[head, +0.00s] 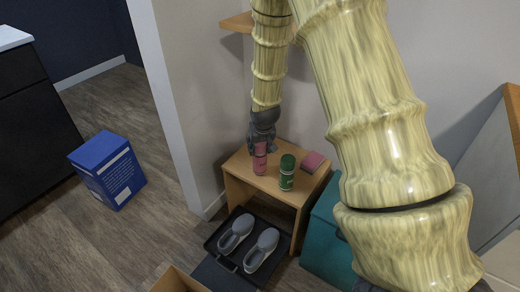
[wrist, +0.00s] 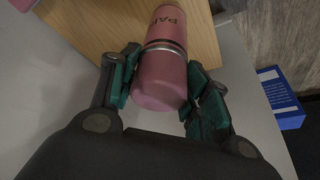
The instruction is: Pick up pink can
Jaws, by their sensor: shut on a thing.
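The pink can (head: 260,160) stands upright at the left end of a small wooden table (head: 243,176) in the head view. My gripper (head: 263,144) comes down on it from above. In the wrist view the pink can (wrist: 162,75) lies between the two green-padded fingers of my gripper (wrist: 160,88), which are shut on it near its top. A metallic band and dark lettering show on the can. I cannot tell whether its base touches the table.
A green can (head: 287,172) stands just right of the pink can, with a pink block (head: 312,161) behind it. A tray (head: 228,262) with grey shoes is on the floor below. A blue box (head: 108,170) stands left, a teal bin (head: 325,240) right.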

